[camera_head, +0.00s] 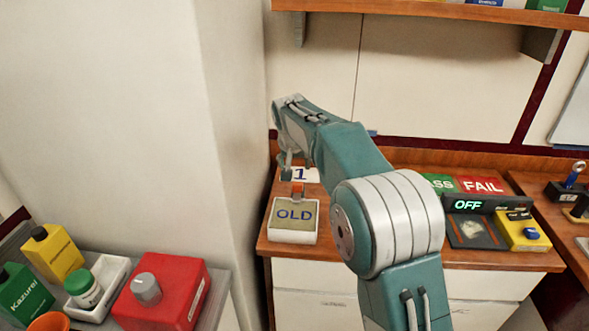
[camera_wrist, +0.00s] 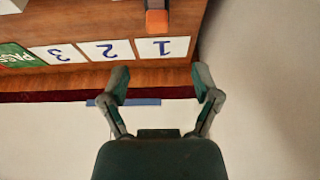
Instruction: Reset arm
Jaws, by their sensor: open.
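My arm reaches forward over the wooden counter (camera_head: 400,252) in the head view, bent at a large white joint. My gripper (camera_wrist: 160,82) shows in the wrist view with its two fingers spread apart and nothing between them. In the head view my gripper (camera_head: 287,165) hangs near the card marked 1 (camera_head: 310,175), and the fingers are partly hidden. The card marked 1 also shows in the wrist view (camera_wrist: 172,46), just beyond the fingertips. An orange block on a grey piece (camera_wrist: 157,20) lies past that card.
A box marked OLD (camera_head: 293,222) sits at the counter's left. A red FAIL sign (camera_head: 481,185), an OFF display (camera_head: 467,204) and a yellow device (camera_head: 522,232) stand on the right. A shelf (camera_head: 440,12) overhangs the back. A red container (camera_head: 163,292) stands at lower left.

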